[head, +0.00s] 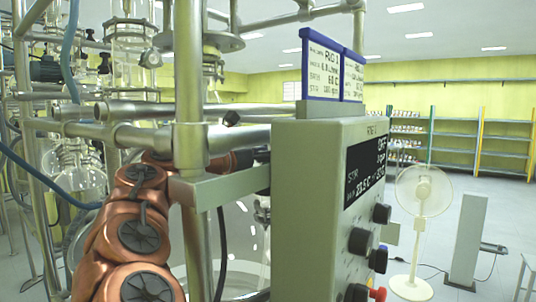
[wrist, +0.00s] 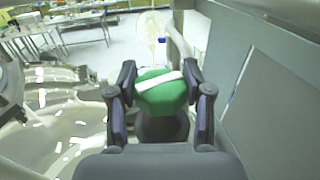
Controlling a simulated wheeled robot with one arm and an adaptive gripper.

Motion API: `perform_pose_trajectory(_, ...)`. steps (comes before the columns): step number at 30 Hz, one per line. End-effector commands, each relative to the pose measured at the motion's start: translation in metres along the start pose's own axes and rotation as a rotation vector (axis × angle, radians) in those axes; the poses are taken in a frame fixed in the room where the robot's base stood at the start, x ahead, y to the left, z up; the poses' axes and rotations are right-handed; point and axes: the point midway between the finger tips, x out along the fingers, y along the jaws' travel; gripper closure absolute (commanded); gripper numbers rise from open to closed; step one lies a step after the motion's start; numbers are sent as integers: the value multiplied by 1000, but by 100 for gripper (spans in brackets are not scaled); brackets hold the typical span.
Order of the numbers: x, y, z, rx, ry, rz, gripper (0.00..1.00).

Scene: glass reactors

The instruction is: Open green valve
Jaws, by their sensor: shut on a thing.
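The green valve (wrist: 161,96) is a rounded green knob with a white bar across its top, in the middle of the wrist view. My gripper (wrist: 160,88) has one finger on each side of the knob and is shut on it. The white bar lies slanted, rising slightly to the right. Below the knob is a dark round base. In the head view neither the valve nor my fingers show. My copper-coloured arm (head: 140,235) reaches behind the steel post there, and the grey control box hides its end.
The grey control box (head: 322,210) with a display and knobs stands close on the right. A steel post (head: 190,100) and pipes frame the glass reactor (head: 245,245). A white fan (head: 423,195) stands behind to the right. Open floor lies around the fan.

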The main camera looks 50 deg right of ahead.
Motion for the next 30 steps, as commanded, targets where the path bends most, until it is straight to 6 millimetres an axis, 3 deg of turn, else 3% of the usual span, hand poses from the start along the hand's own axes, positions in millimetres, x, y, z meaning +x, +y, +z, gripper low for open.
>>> perform_pose_trajectory(6,0,0,0,0,0,0,85)
perform_pose_trajectory(30,-1,0,2,1,-3,141,85)
